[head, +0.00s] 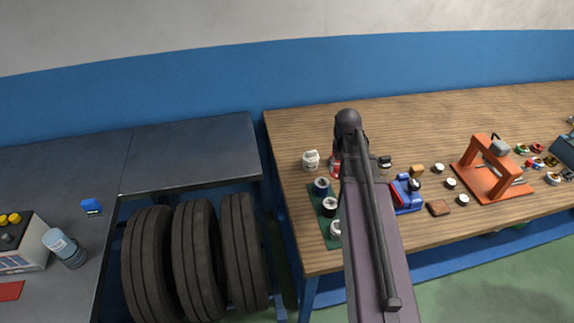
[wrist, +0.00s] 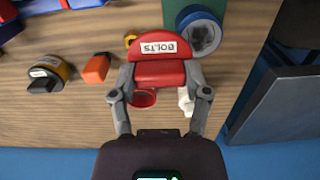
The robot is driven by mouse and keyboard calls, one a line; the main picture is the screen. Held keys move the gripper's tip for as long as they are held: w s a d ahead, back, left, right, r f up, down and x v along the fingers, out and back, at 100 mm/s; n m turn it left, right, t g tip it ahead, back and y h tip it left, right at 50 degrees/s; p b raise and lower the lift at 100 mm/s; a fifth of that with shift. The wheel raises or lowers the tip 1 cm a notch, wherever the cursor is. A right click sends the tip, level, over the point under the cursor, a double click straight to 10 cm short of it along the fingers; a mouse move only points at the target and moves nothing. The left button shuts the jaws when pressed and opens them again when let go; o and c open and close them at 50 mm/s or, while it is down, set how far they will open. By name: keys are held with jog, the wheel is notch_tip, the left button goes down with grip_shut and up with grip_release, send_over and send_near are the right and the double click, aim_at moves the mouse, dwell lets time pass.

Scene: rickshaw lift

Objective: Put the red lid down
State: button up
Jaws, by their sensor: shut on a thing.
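The red lid (wrist: 158,36), with a white label reading BOLTS, is between the fingers of my gripper (wrist: 160,74) in the wrist view. My gripper is shut on it, with one finger at each side. A red round container (wrist: 145,98) shows just below the lid in the picture, partly hidden by it and a finger. In the head view a bit of red (head: 335,170) shows beside my arm, which hides most of the gripper and lid. How high the lid is above the bench I cannot tell.
A white jar (head: 311,160) stands close by. A green mat (head: 332,241) carries dark and blue rolls (head: 321,186). A blue tool (head: 405,194) and an orange press (head: 493,180) are to the right on the wooden bench (head: 430,125). Bare wood lies behind these things.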

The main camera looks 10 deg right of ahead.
jog(key=shift+w+d, duration=0.1)
jog(key=shift+d, duration=0.05)
dwell(0.4)
jog(key=a+f+b, duration=0.1)
jog(key=a, duration=0.3)
jog(key=a+f+b, duration=0.1)
jog(key=a, duration=0.3)
jog(key=s+a+f+b, duration=0.1)
jog(key=a+f+b, duration=0.1)
jog(key=a, duration=0.2)
jog(key=shift+s, duration=0.1)
jog(key=shift+s+a+f+b, duration=0.15)
jog(key=shift+a+b, duration=0.05)
jog(key=shift+a, duration=0.35)
jog(key=shift+s+a+f+b, duration=0.1)
jog(key=shift+a+f+b, duration=0.05)
jog(key=shift+a, duration=0.35)
jog(key=shift+n, duration=0.3)
jog(key=w, duration=0.5)
jog(key=w+f+b, duration=0.1)
jog(key=w, duration=0.3)
jog(key=w+a, duration=0.1)
jog(key=w, duration=0.4)
jog(key=shift+w+a+f, duration=0.1)
jog(key=shift+w+f, duration=0.1)
jog(key=shift+w, duration=0.15)
jog(key=shift+w, duration=0.1)
